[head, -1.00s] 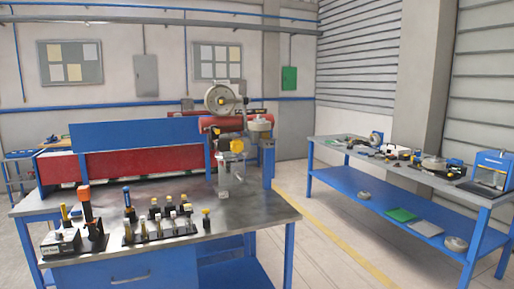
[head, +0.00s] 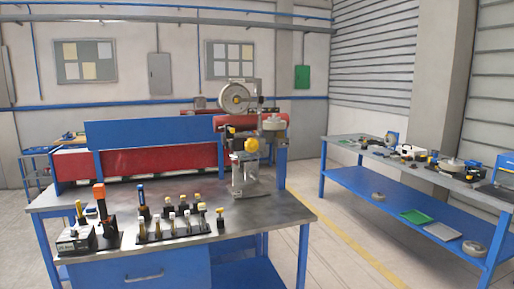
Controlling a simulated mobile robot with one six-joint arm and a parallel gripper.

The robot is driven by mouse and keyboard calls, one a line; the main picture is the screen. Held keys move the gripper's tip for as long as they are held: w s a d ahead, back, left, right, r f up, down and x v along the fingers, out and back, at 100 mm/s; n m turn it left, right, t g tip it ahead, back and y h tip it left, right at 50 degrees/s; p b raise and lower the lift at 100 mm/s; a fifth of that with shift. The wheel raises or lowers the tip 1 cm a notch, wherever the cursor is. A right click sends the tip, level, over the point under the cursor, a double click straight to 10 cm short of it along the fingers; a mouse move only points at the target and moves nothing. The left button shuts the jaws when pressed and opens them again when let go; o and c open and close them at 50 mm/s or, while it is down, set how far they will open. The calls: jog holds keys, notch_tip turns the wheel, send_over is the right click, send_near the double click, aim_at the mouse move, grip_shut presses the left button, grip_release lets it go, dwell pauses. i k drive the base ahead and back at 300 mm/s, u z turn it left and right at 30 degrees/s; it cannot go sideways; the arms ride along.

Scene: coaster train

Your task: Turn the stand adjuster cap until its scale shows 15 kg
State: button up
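A machine stand (head: 251,178) stands at the right end of the near workbench. It carries a yellow star-shaped knob (head: 251,145) and a smaller yellow part to its left. A round grey wheel (head: 236,98) sits above them. I cannot tell for certain which part is the stand adjuster cap. No kg scale is readable at this distance. My gripper is not in view.
The near workbench (head: 275,210) holds a rack of several small tools (head: 172,232), an orange-handled tool (head: 100,195) and a dark box (head: 75,241) at the left. A second blue bench (head: 420,215) stands right. Open floor with a yellow line (head: 345,250) lies between.

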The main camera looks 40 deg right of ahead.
aim_at(252, 146)
jog(key=u, duration=0.05)
jog(key=i, duration=1)
jog(key=z, duration=0.05)
